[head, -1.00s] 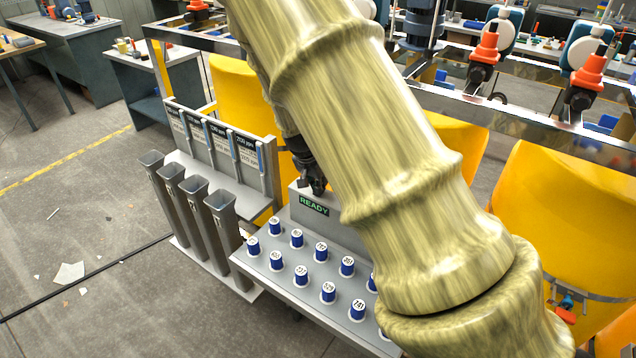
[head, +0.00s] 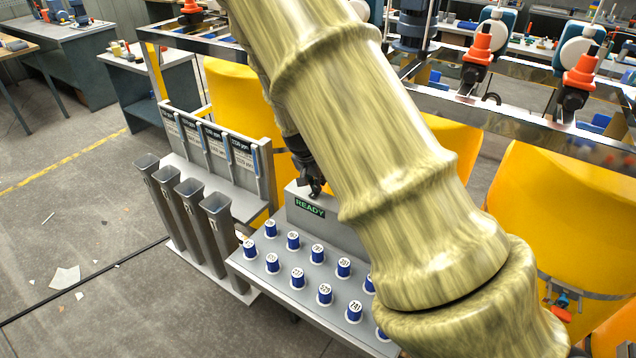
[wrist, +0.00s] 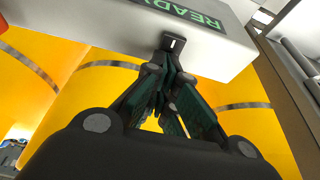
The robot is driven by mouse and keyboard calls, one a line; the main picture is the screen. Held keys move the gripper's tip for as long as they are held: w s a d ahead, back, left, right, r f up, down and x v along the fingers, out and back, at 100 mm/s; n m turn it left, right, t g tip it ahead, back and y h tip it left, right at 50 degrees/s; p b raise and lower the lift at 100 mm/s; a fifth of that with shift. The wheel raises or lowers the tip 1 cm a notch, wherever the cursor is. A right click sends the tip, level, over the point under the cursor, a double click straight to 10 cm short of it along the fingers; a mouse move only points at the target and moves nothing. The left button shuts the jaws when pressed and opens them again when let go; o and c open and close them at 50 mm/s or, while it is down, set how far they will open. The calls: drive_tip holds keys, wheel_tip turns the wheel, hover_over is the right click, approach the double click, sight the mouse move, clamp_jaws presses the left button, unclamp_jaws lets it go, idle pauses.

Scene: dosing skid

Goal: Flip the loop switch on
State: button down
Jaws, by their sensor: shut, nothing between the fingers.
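My gripper (wrist: 170,75) is shut and empty, its fingertips close together at the edge of a grey box with a green READY display (wrist: 180,12). A small dark piece with a pale slot (wrist: 173,43) shows on the box right at the fingertips. It may be the loop switch, but I cannot tell its position or whether the fingers touch it. In the head view my gripper (head: 314,188) is at the top of the READY box (head: 318,220), partly behind my arm. No switch can be made out there.
A sloped grey panel with several numbered blue-sided knobs (head: 297,276) stands in front of the box. Several grey upright tubes (head: 217,235) stand to its left. Yellow tanks (head: 540,225) stand behind. My arm covers the middle of the head view.

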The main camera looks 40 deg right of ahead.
wheel_tip(320, 180, up, 4)
drive_tip(key=shift+r+p, duration=0.2)
drive_tip(key=shift+p, duration=1.05)
drive_tip(key=shift+s+a+b, duration=0.15)
drive_tip(key=shift+a+b, duration=0.25)
drive_tip(key=shift+b, duration=0.05)
drive_tip(key=s+a+r+b, duration=0.2)
drive_tip(key=a+r, duration=0.3)
drive_tip(key=r, duration=0.1)
drive_tip(key=shift+s+a+r+b, duration=0.2)
drive_tip(key=shift+a+r+b, duration=0.05)
drive_tip(key=shift+a+b, duration=0.15)
